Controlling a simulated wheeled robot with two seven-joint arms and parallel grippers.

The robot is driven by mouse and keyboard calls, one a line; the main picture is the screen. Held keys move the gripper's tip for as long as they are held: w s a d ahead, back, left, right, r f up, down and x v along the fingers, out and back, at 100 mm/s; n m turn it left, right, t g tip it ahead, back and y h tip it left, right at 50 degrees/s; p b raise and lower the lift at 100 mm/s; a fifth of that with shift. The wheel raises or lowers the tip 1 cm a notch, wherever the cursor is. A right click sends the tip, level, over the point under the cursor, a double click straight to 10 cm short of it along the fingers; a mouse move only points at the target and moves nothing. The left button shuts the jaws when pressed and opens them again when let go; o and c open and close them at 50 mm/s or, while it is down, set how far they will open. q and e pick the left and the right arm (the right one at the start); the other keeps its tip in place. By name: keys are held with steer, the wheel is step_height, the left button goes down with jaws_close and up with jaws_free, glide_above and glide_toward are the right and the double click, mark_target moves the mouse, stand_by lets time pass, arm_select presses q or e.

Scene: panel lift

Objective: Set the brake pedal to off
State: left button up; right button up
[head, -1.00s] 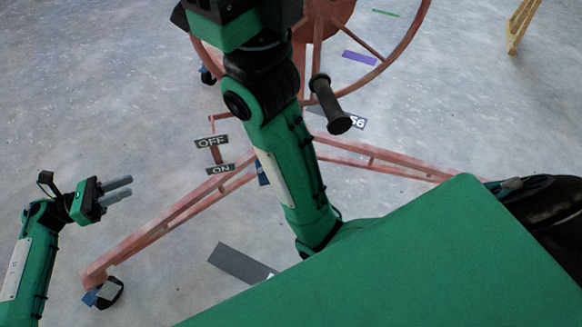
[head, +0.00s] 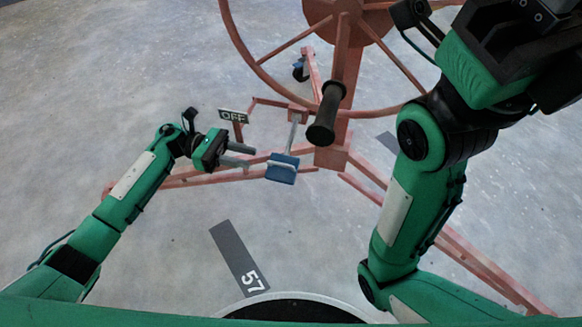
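The brake pedal (head: 282,170) is a blue pad on a grey lever, low on the red lift frame in the middle of the head view. The OFF label (head: 233,116) stands on a thin red post to its upper left. The ON label is hidden behind my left gripper. My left gripper (head: 247,155) is open and empty, its two grey fingers apart and pointing right. They end just left of the pedal; I cannot tell whether they touch it. My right arm rises on the right, and its fingertips are outside the picture.
The red hand wheel (head: 262,68) with its black handle (head: 326,113) rises above and behind the pedal. Red frame legs (head: 480,262) spread along the floor. A caster (head: 300,69) shows behind. A grey floor marking (head: 239,258) reads 57. The floor at left is clear.

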mark_target(273, 163)
arm_select(q)
steer(key=b+x, duration=0.3)
steer(key=x, duration=0.6)
steer(key=shift+s+d+f, duration=0.1)
steer(key=shift+d, duration=0.2)
steer(key=shift+s+d, duration=0.1)
steer(key=shift+d, duration=0.35)
